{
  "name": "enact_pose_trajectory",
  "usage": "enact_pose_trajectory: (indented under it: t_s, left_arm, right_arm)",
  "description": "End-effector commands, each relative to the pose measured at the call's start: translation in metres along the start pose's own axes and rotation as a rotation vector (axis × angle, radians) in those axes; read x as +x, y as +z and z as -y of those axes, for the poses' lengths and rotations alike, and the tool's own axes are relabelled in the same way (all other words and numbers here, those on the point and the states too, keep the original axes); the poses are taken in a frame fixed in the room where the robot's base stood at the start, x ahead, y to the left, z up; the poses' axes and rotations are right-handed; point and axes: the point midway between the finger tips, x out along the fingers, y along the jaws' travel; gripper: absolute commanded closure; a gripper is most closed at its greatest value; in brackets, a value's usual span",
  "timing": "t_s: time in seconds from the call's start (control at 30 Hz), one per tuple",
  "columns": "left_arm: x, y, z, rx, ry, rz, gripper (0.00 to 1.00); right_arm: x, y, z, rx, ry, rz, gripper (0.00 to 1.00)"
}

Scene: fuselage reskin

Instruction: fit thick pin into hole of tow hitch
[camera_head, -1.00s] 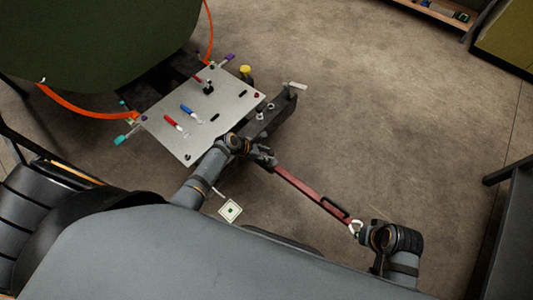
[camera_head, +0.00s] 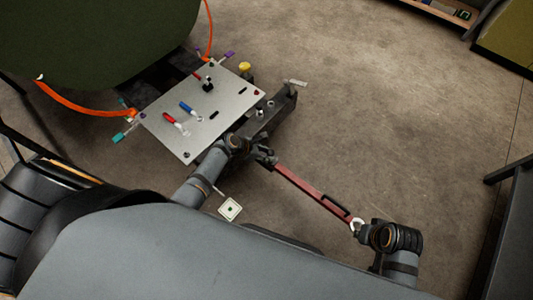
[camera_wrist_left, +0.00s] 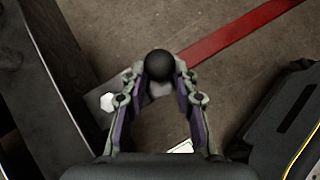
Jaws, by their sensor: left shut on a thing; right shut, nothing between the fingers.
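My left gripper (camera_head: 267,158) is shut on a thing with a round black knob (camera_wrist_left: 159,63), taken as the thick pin. The knob sits between the fingertips in the left wrist view, and the shaft below it is hidden. A red bar (camera_head: 305,189), seemingly the tow bar, runs from beside my left gripper to a pale ring (camera_head: 357,225) by my right gripper. It also shows in the left wrist view (camera_wrist_left: 235,34). The hole is hidden, and I cannot tell whether the pin is in it. My right gripper (camera_head: 366,232) is shut and empty beside the ring.
A metal plate (camera_head: 180,125) with red and blue handled tools lies on a cart left of my left gripper. A dark beam (camera_head: 275,113) stands along its right side. Orange hoses (camera_head: 78,110) run by the green fuselage (camera_head: 90,40). The floor (camera_head: 400,110) beyond the red bar is clear.

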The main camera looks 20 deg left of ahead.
Motion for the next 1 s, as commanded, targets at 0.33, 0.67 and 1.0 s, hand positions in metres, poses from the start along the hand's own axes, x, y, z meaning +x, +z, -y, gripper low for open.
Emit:
enact_pose_trajectory:
  t_s: [0.33,0.67,1.0]
  left_arm:
    - [0.0059,-0.0044,-0.0003,0.000,0.001,0.001,1.00]
    - [0.0091,-0.0070,-0.0004,0.000,0.001,0.001,0.63]
    - [0.0091,-0.0074,-0.0001,0.000,0.000,0.001,0.45]
  right_arm:
    - [0.0051,0.0010,-0.0002,0.000,0.000,0.000,1.00]
    - [0.0074,0.0014,-0.0003,0.000,0.000,0.000,1.00]
    - [0.0074,0.0014,-0.0003,0.000,0.000,0.000,1.00]
